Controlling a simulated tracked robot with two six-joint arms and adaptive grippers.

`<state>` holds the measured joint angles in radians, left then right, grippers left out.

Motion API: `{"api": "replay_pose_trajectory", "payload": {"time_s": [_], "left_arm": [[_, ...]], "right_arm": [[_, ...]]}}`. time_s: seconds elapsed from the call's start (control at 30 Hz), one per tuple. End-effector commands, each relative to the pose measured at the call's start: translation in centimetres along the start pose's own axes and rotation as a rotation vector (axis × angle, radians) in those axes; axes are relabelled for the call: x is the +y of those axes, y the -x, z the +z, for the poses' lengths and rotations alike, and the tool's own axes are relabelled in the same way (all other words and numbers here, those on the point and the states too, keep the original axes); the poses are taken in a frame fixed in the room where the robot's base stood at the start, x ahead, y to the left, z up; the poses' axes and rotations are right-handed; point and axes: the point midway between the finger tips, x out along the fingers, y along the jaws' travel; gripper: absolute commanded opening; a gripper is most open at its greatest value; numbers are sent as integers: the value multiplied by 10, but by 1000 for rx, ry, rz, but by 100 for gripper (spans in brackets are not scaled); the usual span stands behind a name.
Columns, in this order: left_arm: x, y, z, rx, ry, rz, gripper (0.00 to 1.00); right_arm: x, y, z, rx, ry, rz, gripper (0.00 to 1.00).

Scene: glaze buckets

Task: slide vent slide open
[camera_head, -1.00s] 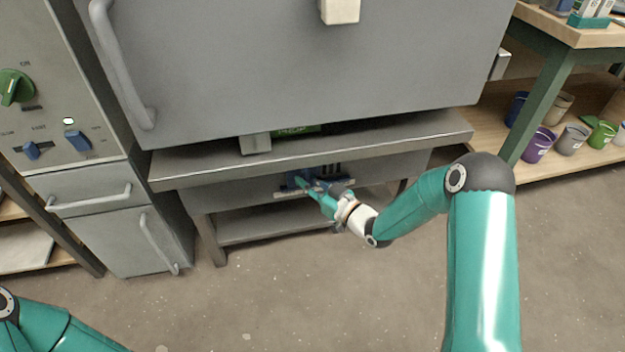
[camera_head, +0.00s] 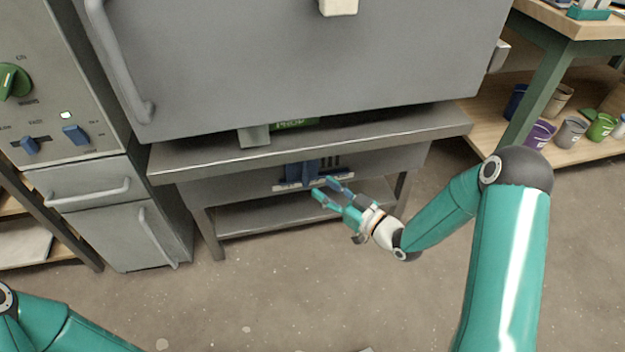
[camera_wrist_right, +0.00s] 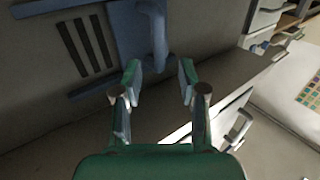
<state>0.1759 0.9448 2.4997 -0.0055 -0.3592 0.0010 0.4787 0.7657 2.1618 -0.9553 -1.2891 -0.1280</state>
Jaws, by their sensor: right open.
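My right gripper (camera_head: 326,188) is open and empty, just in front of and below the slide, apart from the handle. It also shows in the wrist view (camera_wrist_right: 160,78). My left gripper is out of view.
The grey kiln (camera_head: 300,60) overhangs the stand (camera_head: 220,155). A control cabinet (camera_head: 75,180) stands at left. A shelf with several colored buckets (camera_head: 540,135) is at right. The floor (camera_head: 270,290) in front is mostly clear.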

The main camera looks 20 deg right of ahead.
Motion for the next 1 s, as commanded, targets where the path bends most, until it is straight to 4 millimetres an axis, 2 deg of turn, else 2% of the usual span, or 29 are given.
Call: {"api": "replay_pose_trajectory", "payload": {"time_s": [0.03, 0.13, 0.33, 0.87, 1.0], "left_arm": [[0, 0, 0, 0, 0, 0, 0], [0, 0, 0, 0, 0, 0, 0], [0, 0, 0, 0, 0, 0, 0], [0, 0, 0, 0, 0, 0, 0], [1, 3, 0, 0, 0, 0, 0]], "right_arm": [[1, 11, 0, -1, 0, 4, 41], [1, 28, 0, -1, -1, 3, 41], [0, 45, 1, -1, 0, 1, 41], [-1, 46, 0, 0, 1, -2, 41], [-14, 38, -6, 6, 0, -34, 41]]}}
